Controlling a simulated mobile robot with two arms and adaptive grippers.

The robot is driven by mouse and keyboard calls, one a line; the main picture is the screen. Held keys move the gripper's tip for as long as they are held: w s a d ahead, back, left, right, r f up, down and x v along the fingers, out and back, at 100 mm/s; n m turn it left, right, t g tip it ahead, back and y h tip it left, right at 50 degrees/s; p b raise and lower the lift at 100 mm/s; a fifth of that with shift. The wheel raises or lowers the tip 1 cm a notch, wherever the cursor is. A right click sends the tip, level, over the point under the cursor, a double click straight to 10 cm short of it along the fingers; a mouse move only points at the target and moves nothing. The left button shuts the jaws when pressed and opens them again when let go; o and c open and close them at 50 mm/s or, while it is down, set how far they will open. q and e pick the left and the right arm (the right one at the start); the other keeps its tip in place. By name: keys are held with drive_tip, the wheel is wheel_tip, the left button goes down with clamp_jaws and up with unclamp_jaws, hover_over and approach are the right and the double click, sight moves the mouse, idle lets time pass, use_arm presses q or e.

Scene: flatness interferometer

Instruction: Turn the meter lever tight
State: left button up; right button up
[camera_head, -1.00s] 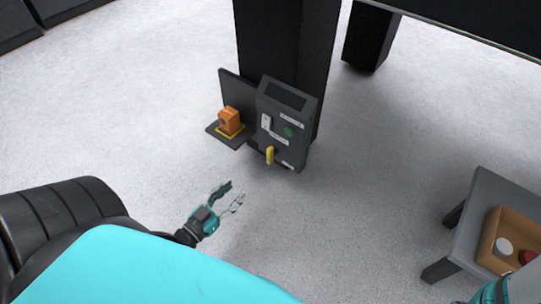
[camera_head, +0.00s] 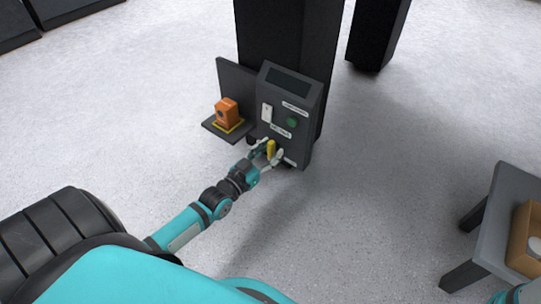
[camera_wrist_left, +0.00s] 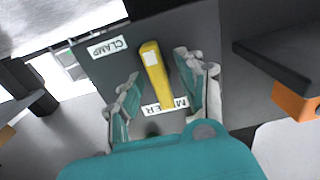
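The yellow meter lever (camera_head: 271,149) is on the lower front of the dark grey meter box (camera_head: 289,98). In the left wrist view the lever (camera_wrist_left: 155,72) stands out between my gripper's two fingers, tilted slightly, near a label reading METER. My left gripper (camera_head: 268,152) is open around the lever, one finger on each side. In the left wrist view gaps show between the lever and both fingers of the gripper (camera_wrist_left: 164,88). My right gripper is not clearly in view; only a teal part shows at the lower right edge.
An orange block (camera_head: 227,112) sits on a dark shelf (camera_head: 216,130) left of the box. The box is against a black column (camera_head: 285,30). A grey table (camera_head: 497,225) with a wooden tray (camera_head: 520,245) stands at right. The floor between is clear.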

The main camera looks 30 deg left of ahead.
use_arm(q)
drive_tip(key=shift+w, duration=0.3)
clamp_jaws()
drive_tip(key=shift+r, duration=0.1)
